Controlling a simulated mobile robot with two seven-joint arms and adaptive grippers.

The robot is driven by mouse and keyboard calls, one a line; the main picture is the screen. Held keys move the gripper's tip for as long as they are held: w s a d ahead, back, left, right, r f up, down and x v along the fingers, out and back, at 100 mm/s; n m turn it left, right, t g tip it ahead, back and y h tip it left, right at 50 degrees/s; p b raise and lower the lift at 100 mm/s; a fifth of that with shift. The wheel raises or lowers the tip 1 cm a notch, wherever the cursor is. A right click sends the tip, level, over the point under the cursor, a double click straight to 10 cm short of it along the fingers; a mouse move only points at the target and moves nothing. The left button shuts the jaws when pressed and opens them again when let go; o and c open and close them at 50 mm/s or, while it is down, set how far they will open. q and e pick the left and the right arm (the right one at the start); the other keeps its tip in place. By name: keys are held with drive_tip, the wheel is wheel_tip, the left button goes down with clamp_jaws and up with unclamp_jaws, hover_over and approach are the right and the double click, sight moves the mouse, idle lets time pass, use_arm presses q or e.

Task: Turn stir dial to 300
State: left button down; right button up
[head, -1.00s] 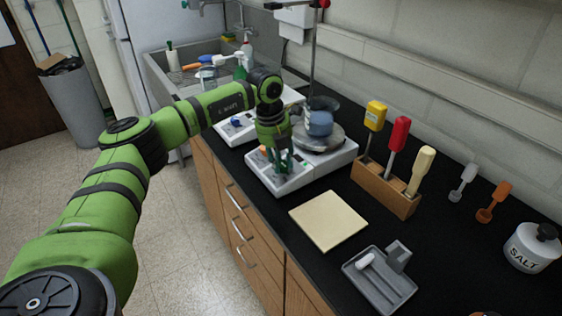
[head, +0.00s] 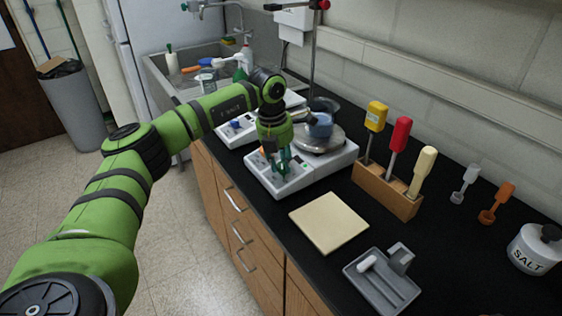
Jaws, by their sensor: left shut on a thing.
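A white hotplate stirrer (head: 322,166) stands on the black counter, with a round grey plate on top. A beaker with blue liquid (head: 319,125) sits on that plate. My left gripper (head: 284,172) points down at the front panel of this stirrer and is shut on a dial there. The fingers hide the dial and any marks around it, so its setting cannot be read. A small orange spot shows on the panel left of the fingers. My right gripper is not in view.
A second white stirrer (head: 237,128) stands behind, near the sink (head: 172,88). A wooden rack (head: 386,190) with coloured-handled tools, a beige pad (head: 329,222), a grey tray (head: 381,285) and a salt jar (head: 533,250) lie to the right. A stand rod rises behind the beaker.

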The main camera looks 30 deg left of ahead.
use_arm(q)
drive_tip(key=shift+w+r, duration=0.2)
drive_tip(key=shift+r, duration=0.1)
drive_tip(key=c, duration=1.1)
unclamp_jaws()
drive_tip(key=shift+o, duration=0.6)
drive_tip(key=shift+f, duration=0.15)
drive_tip(key=shift+s, duration=0.1)
wheel_tip(320, 180, up, 12)
drive_tip(key=s, duration=0.1)
drive_tip(key=shift+s+a, duration=0.35)
drive_tip(key=shift+a, duration=0.05)
drive_tip(key=shift+f, duration=0.1)
